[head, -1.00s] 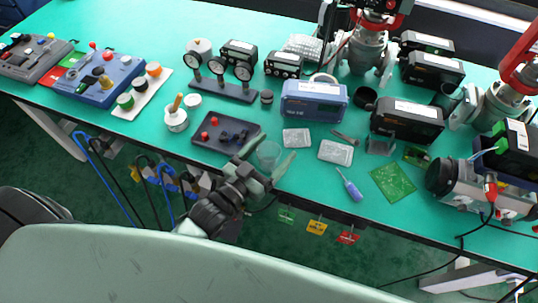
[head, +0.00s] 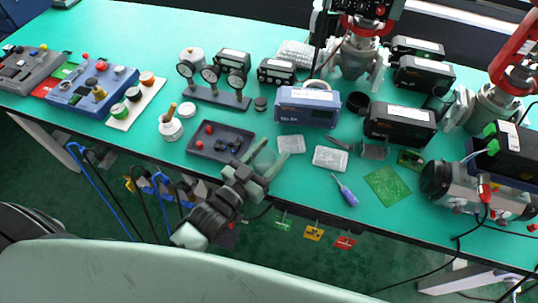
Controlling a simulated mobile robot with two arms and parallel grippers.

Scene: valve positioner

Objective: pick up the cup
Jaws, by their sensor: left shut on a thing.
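The cup (head: 264,159) is a small see-through vessel near the front edge of the bench, just right of a dark tray. My left gripper (head: 266,160) reaches in from the front, and its grey-green fingers are shut on the cup, one on each side. The fingers and wrist hide much of the cup, and I cannot tell whether it touches the bench or is slightly raised. My right gripper is not in view.
A dark tray with knobs (head: 204,149) lies close left of the cup. Foil-like packets (head: 330,158), a blue screwdriver (head: 346,190) and a green circuit board (head: 388,186) lie to the right. A blue instrument box (head: 309,107) stands behind. Green bench top shows between them.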

